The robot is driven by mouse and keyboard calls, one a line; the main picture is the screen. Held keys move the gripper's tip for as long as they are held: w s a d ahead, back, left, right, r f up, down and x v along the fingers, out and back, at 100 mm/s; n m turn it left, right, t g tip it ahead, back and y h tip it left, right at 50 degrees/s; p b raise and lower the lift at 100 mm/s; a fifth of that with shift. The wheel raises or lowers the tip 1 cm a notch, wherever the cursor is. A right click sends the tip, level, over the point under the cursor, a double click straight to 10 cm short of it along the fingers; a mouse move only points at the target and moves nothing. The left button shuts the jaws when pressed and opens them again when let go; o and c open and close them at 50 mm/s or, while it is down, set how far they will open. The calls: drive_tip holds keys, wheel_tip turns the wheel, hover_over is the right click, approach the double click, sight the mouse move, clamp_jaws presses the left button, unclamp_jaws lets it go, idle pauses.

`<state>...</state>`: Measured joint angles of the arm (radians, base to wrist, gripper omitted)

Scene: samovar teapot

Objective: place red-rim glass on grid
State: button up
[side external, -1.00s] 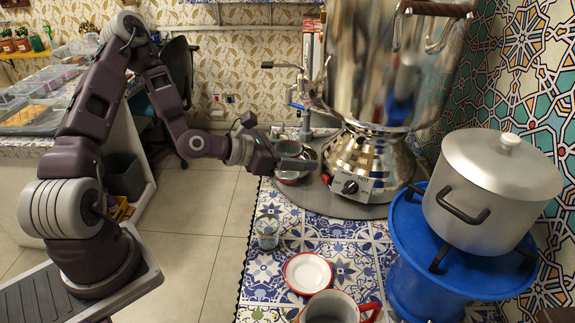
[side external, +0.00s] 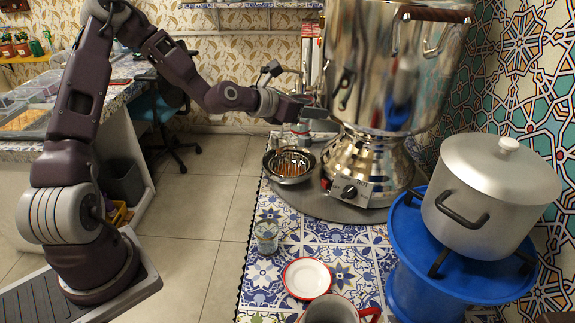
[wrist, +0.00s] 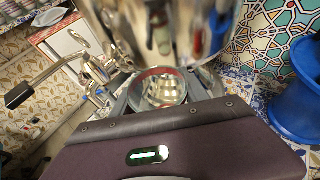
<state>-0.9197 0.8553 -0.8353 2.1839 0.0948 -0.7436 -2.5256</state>
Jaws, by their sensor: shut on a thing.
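The red-rim glass (wrist: 163,88) shows between my fingers in the wrist view, with its red rim toward the camera. My gripper (wrist: 165,97) is shut on it. In the side view my gripper (side external: 312,110) is raised beside the samovar body (side external: 385,75), above the metal grid (side external: 291,163). The grid lies in a round metal bowl at the samovar's foot, and a gap shows between it and my gripper. I cannot make out the held glass clearly in the side view.
A clear glass (side external: 267,236), a red-rimmed saucer (side external: 307,277) and a red-handled mug (side external: 330,309) stand on the tiled counter. The samovar's steel body is close on the right. A lidded pot (side external: 490,195) sits on a blue stand (side external: 405,270).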

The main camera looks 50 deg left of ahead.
drive_tip(key=w+a+f+m+h, duration=0.15)
drive_tip(key=w+a+f, duration=0.25)
drive_tip(key=a+f, duration=0.85)
drive_tip(key=n+y, duration=0.3)
hover_over(293, 161)
drive_tip(key=shift+m, duration=0.25)
wheel_tip(293, 161, down, 9)
drive_tip(key=shift+f, duration=0.1)
drive_tip(key=shift+f, duration=0.1)
drive_tip(key=o, duration=1.4)
